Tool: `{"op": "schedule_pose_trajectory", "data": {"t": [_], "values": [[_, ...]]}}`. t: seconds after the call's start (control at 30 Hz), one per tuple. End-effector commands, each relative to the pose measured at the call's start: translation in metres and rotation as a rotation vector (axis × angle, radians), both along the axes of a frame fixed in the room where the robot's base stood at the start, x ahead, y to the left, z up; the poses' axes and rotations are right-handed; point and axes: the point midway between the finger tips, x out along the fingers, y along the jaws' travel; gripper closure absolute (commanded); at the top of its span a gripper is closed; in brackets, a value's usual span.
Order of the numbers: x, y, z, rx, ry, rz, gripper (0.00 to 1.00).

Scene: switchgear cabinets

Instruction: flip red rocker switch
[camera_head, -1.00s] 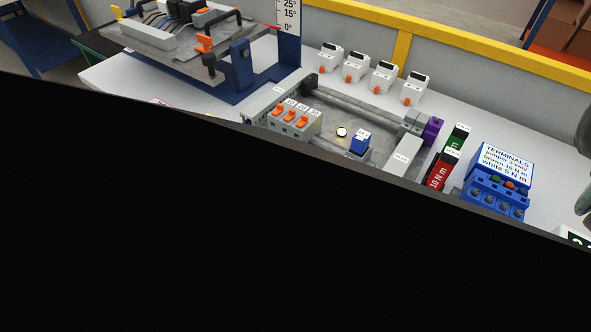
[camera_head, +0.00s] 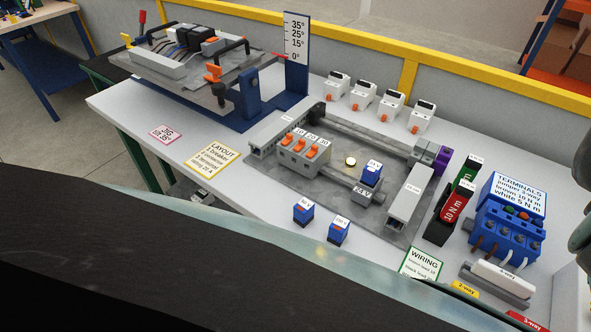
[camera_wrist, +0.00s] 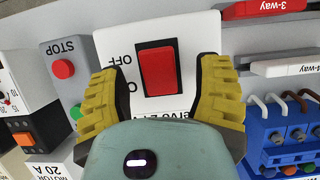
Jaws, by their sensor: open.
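The red rocker switch (camera_wrist: 159,71) sits in a black frame on a white plate (camera_wrist: 108,45) in the wrist view. "OFF" and "O" markings show to its left. My gripper (camera_wrist: 162,85) is open, with its yellow ridged fingers on the left and right of the rocker. The fingers stand apart from the red face, and whether they touch the plate cannot be told. A label below the switch is partly covered by my gripper body. The red rocker switch does not show in the head view.
In the wrist view a red button (camera_wrist: 63,69) marked STOP lies left, and a blue terminal block (camera_wrist: 284,135) lies right. In the head view a white table holds a mounting frame (camera_head: 408,205), blue terminals (camera_head: 508,232) and several white devices. A large dark shape blocks the lower left.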

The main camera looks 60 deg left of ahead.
Motion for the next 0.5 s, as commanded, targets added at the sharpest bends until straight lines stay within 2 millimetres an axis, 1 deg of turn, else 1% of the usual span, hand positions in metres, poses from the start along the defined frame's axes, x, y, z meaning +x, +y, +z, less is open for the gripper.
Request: {"op": "schedule_pose_trajectory", "data": {"t": [0.27,0.3,0.5], "values": [[-0.0010,-0.0013,-0.0018,0.000,-0.001,-0.002,0.36],[-0.0010,-0.0012,-0.0018,-0.001,0.000,-0.002,0.32],[-0.0009,-0.0012,-0.0017,0.000,-0.001,-0.002,0.53]]}}
